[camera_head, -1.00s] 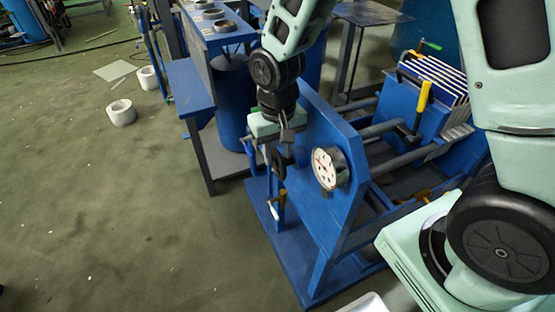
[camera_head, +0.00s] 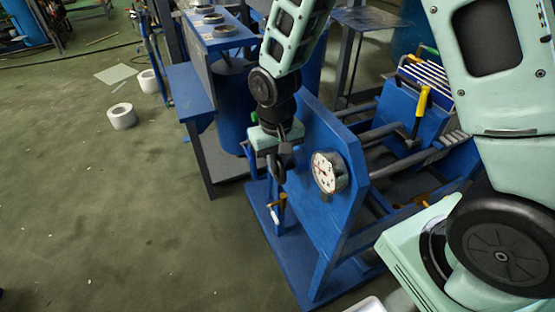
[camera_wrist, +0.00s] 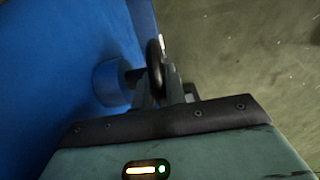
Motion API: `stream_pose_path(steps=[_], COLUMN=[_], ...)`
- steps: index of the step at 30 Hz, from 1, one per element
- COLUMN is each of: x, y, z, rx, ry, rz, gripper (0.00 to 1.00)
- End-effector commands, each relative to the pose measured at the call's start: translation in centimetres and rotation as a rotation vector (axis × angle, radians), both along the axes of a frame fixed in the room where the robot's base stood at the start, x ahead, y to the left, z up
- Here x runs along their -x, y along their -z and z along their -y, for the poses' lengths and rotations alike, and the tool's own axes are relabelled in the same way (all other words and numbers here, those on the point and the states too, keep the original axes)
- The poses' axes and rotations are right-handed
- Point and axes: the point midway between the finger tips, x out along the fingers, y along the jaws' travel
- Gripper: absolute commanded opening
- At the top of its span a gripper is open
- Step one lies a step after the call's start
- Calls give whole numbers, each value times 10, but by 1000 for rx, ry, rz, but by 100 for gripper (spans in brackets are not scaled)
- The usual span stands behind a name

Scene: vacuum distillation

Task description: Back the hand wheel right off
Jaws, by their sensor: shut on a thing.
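The hand wheel (camera_wrist: 155,65) is a dark ring seen almost edge-on in the wrist view. It sits on a short dark stem in front of a round blue boss (camera_wrist: 110,82) on the blue plate. My gripper (camera_wrist: 168,75) is shut on the wheel's rim. In the head view my gripper (camera_head: 277,168) is at the near left side of the upright blue plate (camera_head: 312,140), and it largely hides the wheel there. A white-faced gauge (camera_head: 327,172) is on the same plate, to the right of my gripper.
A blue frame with rails and a stack of plates (camera_head: 425,80) stands behind the upright plate. A blue bench (camera_head: 190,90) with a drum is at the back left. White rolls (camera_head: 122,116) lie on the floor.

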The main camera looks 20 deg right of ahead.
Motion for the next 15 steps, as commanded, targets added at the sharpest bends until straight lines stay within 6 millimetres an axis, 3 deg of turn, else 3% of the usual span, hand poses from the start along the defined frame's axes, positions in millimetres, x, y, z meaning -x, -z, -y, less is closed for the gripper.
stream_pose_path(steps=[4,15], x=[-3,-6], y=[-7,-1], z=[1,0], rx=[1,-1], ry=[3,0], rz=[-91,-235], gripper=[0,0])
